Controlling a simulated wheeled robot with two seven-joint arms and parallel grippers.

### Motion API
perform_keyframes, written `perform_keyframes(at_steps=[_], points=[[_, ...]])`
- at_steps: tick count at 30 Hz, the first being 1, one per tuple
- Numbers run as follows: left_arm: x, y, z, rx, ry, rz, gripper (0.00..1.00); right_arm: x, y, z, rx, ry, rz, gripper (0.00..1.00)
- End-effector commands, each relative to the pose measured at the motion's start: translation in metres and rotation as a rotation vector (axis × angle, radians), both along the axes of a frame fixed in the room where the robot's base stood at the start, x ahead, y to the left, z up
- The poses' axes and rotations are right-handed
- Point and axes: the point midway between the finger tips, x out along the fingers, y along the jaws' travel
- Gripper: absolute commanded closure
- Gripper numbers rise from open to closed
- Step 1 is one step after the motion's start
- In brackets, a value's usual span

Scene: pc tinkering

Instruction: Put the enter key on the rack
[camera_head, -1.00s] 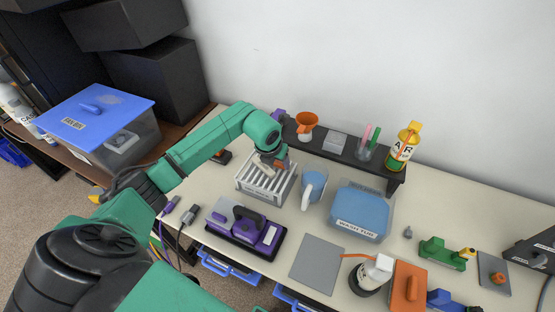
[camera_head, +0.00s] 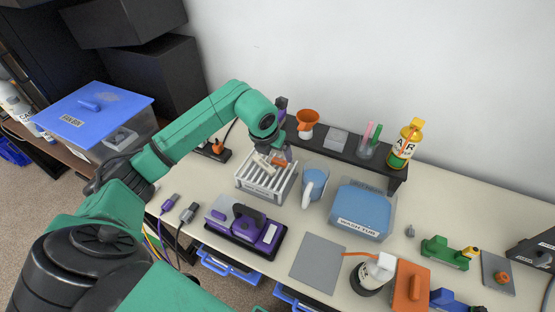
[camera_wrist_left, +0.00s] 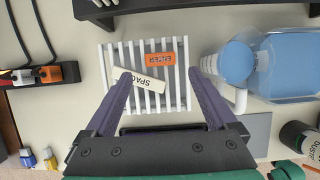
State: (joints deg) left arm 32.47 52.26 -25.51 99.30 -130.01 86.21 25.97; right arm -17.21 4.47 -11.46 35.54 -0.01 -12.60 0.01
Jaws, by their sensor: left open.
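The orange enter key (camera_wrist_left: 161,58) lies on the white slatted rack (camera_wrist_left: 183,101), across the slats near the far edge in the left wrist view. The cream space key (camera_wrist_left: 138,80) lies tilted on the slats beside it. In the head view the rack (camera_head: 252,190) stands on the bench, with the space key (camera_head: 262,164) and enter key (camera_head: 280,162) on it. My left gripper (camera_wrist_left: 160,75) is open and empty above the rack, its fingers apart on either side of the enter key. My right gripper is not in view.
A blue-filled jug (camera_head: 314,180) and a wash tub (camera_head: 360,210) stand right of the rack. A purple device (camera_head: 245,228) sits in front. A dark raised shelf (camera_head: 345,152) with a funnel and bottle is behind. A grey mat (camera_head: 318,262) lies clear in front.

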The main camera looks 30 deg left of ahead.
Motion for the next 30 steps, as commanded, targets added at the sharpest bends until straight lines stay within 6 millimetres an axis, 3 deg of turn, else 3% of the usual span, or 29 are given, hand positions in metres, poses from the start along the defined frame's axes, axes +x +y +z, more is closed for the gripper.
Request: perform_keyframes(at_steps=[6, 9, 30], points=[[-0.019, -0.001, 0.047, 0.002, -0.005, -0.001, 0.09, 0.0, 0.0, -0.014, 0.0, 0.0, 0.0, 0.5], [-0.024, -0.001, 0.058, 0.001, -0.002, 0.001, 0.09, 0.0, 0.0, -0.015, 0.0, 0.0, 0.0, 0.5], [-0.025, -0.002, 0.065, 0.0, 0.0, 0.0, 0.09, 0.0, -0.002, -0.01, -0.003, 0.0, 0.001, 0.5]])
